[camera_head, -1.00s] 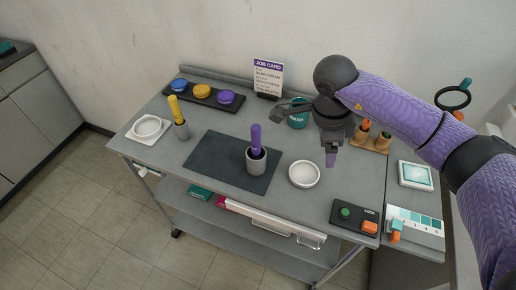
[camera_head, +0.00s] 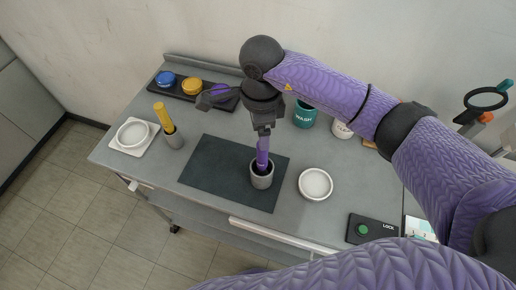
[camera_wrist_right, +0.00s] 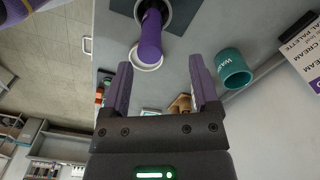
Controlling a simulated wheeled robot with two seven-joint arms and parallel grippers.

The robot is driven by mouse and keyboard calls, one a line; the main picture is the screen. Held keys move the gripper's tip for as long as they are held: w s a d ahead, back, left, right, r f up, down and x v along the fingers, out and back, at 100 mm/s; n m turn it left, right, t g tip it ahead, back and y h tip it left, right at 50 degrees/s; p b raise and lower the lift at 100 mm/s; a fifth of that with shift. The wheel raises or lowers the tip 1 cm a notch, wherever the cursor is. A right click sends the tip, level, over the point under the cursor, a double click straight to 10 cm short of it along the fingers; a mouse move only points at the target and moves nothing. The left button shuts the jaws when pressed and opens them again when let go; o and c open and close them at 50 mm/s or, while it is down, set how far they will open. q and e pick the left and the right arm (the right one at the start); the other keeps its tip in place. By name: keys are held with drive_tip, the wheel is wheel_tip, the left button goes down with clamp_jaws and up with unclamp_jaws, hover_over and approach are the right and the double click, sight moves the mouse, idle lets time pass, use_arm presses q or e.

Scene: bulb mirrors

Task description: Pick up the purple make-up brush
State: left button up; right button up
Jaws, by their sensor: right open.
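The purple make-up brush (camera_wrist_right: 150,38) stands in a grey cup (camera_head: 262,180) on the dark mat (camera_head: 215,165). In the right wrist view the brush's free end points toward my right gripper (camera_wrist_right: 160,68). The fingers are apart and nothing is held. My left gripper is not in view.
A white round dish (camera_head: 315,184) is right of the cup. A teal mug (camera_head: 304,116) and a tray of coloured pots (camera_head: 192,86) are behind.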

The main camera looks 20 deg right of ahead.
sight(263, 153)
drive_tip(key=f, duration=0.5)
drive_tip(key=s+f, duration=0.1)
drive_tip(key=f, duration=0.1)
drive_tip(key=shift+s+d+f, duration=0.1)
drive_tip(key=shift+f, duration=0.1)
drive_tip(key=shift+c, duration=0.3)
clamp_jaws()
